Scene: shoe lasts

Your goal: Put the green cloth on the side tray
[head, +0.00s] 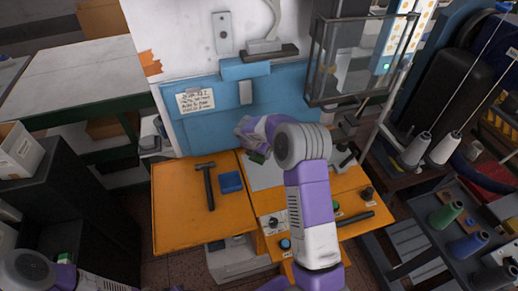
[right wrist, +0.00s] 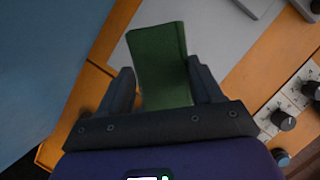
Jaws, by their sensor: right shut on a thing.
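The green cloth (right wrist: 160,65) is a folded, flat dark green piece between the two fingers of my right gripper (right wrist: 165,88) in the right wrist view. The gripper is shut on it, and the cloth sticks out past the fingertips. In the head view a small bit of the cloth (head: 257,158) shows below the right gripper, over the grey plate; my arm hides much of this area. The orange side surface (head: 175,205), apparently the side tray, lies left of the plate. My left arm shows at the lower left, but its fingers are out of view.
A hammer (head: 208,185) and a blue block (head: 231,182) lie on the orange side surface, whose left part is bare. Knobs (head: 285,244) line the orange panel (head: 350,185) at the right. A blue machine wall (head: 270,115) stands behind. A rack with spools (head: 447,214) is at far right.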

